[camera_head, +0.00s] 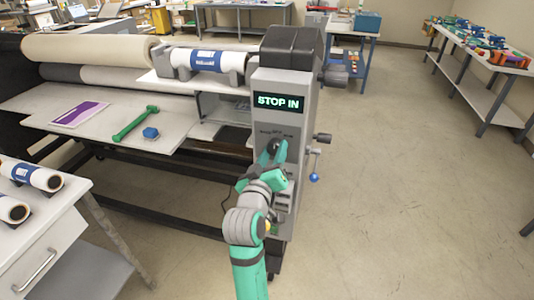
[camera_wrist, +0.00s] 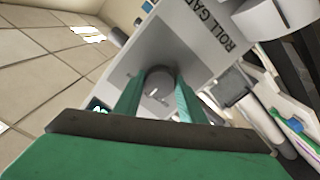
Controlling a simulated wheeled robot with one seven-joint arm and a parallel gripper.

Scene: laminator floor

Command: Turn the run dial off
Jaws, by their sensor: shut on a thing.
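The run dial (camera_wrist: 159,84) is a dark grey round knob on the grey control panel. In the wrist view it sits between the two green fingers of my gripper (camera_wrist: 158,98), which are shut on it. In the head view my gripper (camera_head: 272,152) reaches up to the panel (camera_head: 258,122), and its fingers partly cover the dial (camera_head: 275,143). Small labels stand in an arc above the dial, too small to read. A lit display (camera_head: 278,103) above it reads "STOP IN".
A crank with a blue ball (camera_head: 314,177) sticks out from the panel's right side. A green tool (camera_head: 135,123) and a blue hexagonal piece (camera_head: 151,133) lie on the laminator's table at left. The floor at right is clear.

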